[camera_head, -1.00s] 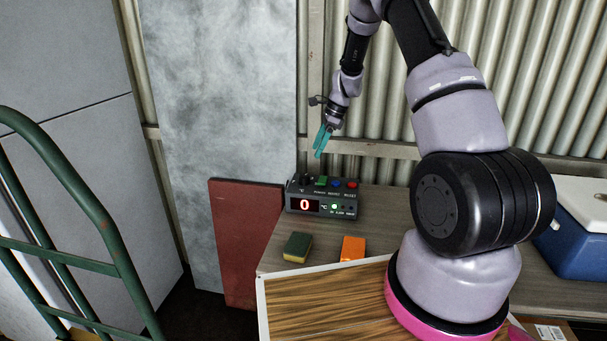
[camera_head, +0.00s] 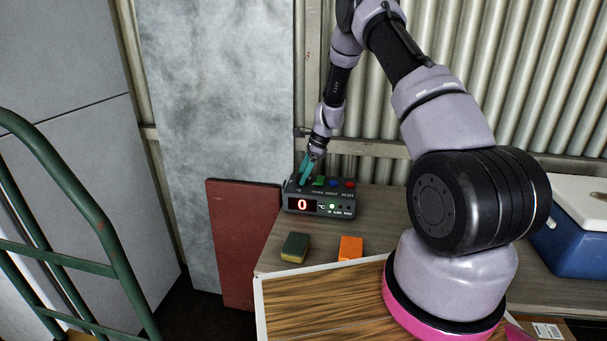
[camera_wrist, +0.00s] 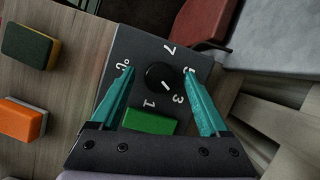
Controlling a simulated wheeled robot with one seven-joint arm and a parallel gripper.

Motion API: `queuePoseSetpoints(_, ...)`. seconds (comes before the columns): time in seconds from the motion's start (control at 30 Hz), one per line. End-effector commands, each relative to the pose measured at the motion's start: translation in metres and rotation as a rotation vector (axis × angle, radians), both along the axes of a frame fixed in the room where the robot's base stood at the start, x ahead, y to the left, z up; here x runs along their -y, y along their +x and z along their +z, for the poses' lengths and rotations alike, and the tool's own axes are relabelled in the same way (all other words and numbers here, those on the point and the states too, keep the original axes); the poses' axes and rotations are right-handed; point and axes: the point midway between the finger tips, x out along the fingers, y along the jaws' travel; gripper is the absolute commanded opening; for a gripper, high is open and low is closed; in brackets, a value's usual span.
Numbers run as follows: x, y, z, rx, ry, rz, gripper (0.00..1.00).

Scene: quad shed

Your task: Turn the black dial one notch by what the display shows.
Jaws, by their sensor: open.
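The black dial (camera_wrist: 160,76) sits on top of a grey control box (camera_head: 332,208). In the wrist view the figures 7, 5, 3 and 1 are printed around it, and it bears a short white mark on the side toward 1 and 3. The display (camera_head: 303,204) on the box front shows a red 0. My gripper (camera_wrist: 158,72) is open, its teal fingers on either side of the dial with gaps between. In the head view my gripper (camera_head: 306,172) is over the box's left end and hides the dial.
A green button (camera_wrist: 150,121) is close to the dial; blue and red buttons (camera_head: 350,184) are farther right. A sponge (camera_head: 296,247) and an orange block (camera_head: 350,249) lie on the bench in front. A red panel (camera_head: 240,240) stands left of the bench.

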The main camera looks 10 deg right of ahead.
Motion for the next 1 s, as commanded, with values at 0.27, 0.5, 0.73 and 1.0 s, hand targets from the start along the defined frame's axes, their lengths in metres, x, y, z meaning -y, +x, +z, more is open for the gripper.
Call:
queuePoseSetpoints(0.27,0.0002,0.0,0.0002,0.0,0.0,0.0,0.21)
queuePoseSetpoints(0.5,0.0004,0.0002,0.0003,0.0,0.0,0.005,0.0)
queuePoseSetpoints(0.73,0.0006,0.0011,0.0001,0.001,-0.001,0.072,0.0)
queuePoseSetpoints(1.0,0.0006,0.0025,0.0001,0.0,0.0,0.269,0.0)
